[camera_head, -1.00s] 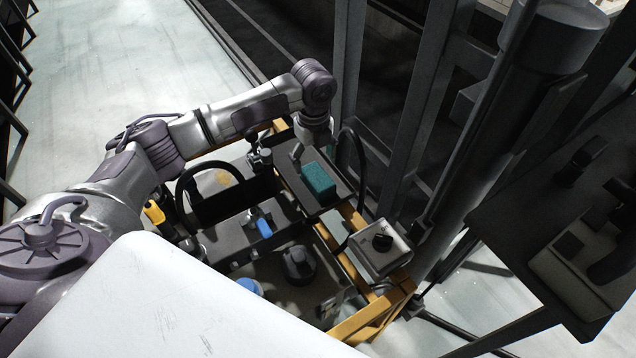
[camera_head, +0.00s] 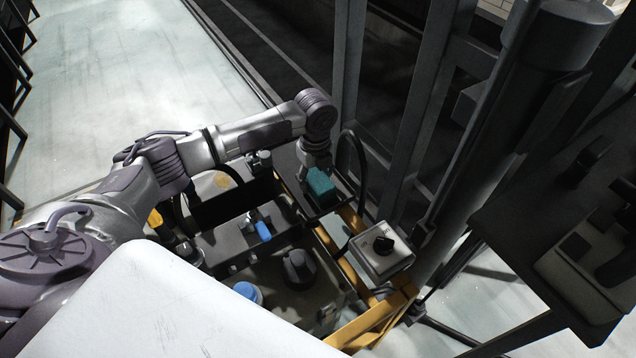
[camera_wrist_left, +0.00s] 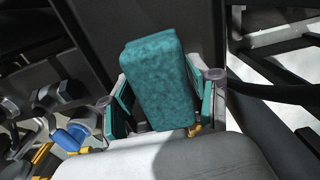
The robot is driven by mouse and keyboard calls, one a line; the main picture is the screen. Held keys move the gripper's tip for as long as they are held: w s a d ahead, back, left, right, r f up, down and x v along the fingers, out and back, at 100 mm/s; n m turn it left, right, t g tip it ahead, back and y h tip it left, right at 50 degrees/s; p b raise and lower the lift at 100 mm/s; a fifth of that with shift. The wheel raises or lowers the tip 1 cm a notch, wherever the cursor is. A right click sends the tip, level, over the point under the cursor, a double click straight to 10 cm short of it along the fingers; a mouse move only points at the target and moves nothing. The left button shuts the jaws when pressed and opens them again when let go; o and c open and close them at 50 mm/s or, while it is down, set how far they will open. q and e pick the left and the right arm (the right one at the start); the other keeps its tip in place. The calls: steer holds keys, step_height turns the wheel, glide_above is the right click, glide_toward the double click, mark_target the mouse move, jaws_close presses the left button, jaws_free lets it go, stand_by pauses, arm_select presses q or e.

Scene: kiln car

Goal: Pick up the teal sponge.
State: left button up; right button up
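The teal sponge (camera_head: 320,188) is a block on a dark shelf (camera_head: 337,204) at the far end of the cart. My left gripper (camera_head: 312,172) reaches down to it from above and covers part of it. In the left wrist view the sponge (camera_wrist_left: 160,85) stands between the two fingers of my left gripper (camera_wrist_left: 160,108). The fingers are spread to either side of it. A narrow gap shows on the left; contact on the right is unclear. My right gripper is not in view.
A grey box with a black knob (camera_head: 381,251) sits right of the shelf on the yellow frame (camera_head: 370,322). A blue-handled item (camera_head: 263,231), a black knob-like object (camera_head: 298,268) and a blue round object (camera_head: 248,292) are nearer. Dark upright posts (camera_head: 347,70) stand behind.

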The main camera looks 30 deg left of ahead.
mark_target(319, 176)
arm_select(q)
steer(key=c, duration=0.6)
steer(key=shift+r, duration=0.45)
steer(key=shift+c, duration=0.2)
steer(key=r, duration=0.2)
steer(key=r+p, duration=0.1)
steer(key=r, duration=0.1)
steer(key=shift+d, duration=0.4)
steer(key=d+r+p, duration=0.1)
steer(key=d+r, duration=0.5)
steer(key=d, duration=0.5)
steer(key=shift+w+p, duration=0.25)
steer(key=shift+p, duration=0.05)
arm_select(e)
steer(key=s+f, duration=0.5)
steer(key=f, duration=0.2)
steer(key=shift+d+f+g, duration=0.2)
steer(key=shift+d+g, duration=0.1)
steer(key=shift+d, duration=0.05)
arm_select(q)
steer(key=shift+r, duration=0.1)
